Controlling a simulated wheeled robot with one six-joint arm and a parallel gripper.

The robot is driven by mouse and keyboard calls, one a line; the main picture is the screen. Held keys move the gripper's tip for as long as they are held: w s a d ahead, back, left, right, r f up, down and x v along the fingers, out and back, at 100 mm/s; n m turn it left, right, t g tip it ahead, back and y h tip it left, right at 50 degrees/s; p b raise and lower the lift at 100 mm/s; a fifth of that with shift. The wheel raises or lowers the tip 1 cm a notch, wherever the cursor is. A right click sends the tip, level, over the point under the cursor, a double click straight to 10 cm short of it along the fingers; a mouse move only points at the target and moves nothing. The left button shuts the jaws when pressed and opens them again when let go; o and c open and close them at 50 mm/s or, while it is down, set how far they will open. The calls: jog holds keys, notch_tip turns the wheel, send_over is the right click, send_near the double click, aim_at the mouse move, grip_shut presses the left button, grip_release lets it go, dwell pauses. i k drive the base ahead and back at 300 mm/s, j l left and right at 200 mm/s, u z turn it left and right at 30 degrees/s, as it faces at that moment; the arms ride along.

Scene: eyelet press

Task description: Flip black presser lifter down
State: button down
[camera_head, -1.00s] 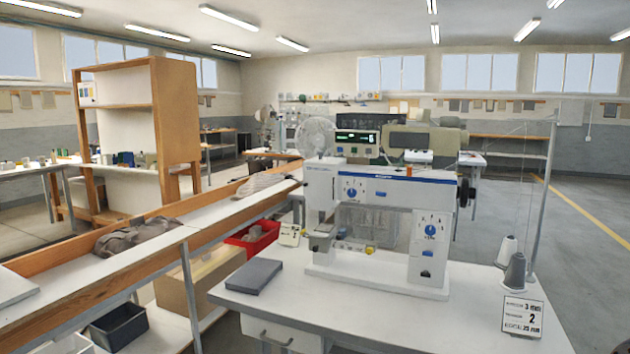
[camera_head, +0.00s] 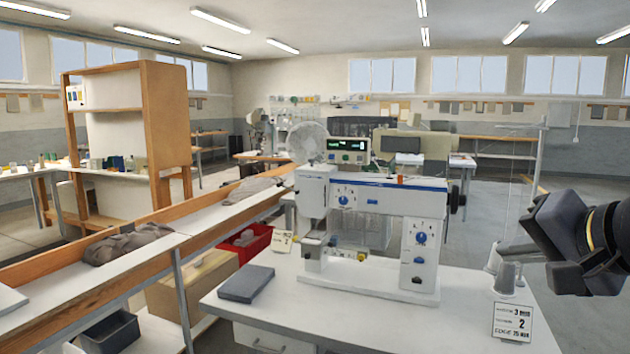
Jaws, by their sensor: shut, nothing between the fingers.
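The white sewing-type machine (camera_head: 375,192) stands upright on the white table in the middle of the head view. Its head and needle area (camera_head: 313,240) are at its left end. I cannot make out the black presser lifter; it is too small or hidden at this distance. My gripper (camera_head: 532,222) is at the right edge of the view, dark grey and shut, with nothing in it. It is in the air, well to the right of the machine and apart from it, near the thread cones.
The white table (camera_head: 380,318) carries a grey block (camera_head: 246,284) at left and grey thread cones (camera_head: 505,278) beside a number card (camera_head: 512,322) at right. A black handwheel (camera_head: 457,203) sticks out at the machine's right. A long wooden-edged bench (camera_head: 150,262) runs along the left.

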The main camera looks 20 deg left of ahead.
aim_at(282, 184)
jog(key=i+j, duration=0.35)
jog(key=j, duration=0.15)
jog(key=i+j, duration=0.35)
jog(key=j, duration=0.2)
jog(key=i+j, duration=0.35)
jog(key=j, duration=0.15)
jog(key=i+j, duration=0.35)
jog(key=j, duration=0.2)
jog(key=i+j, duration=0.35)
jog(key=j, duration=0.15)
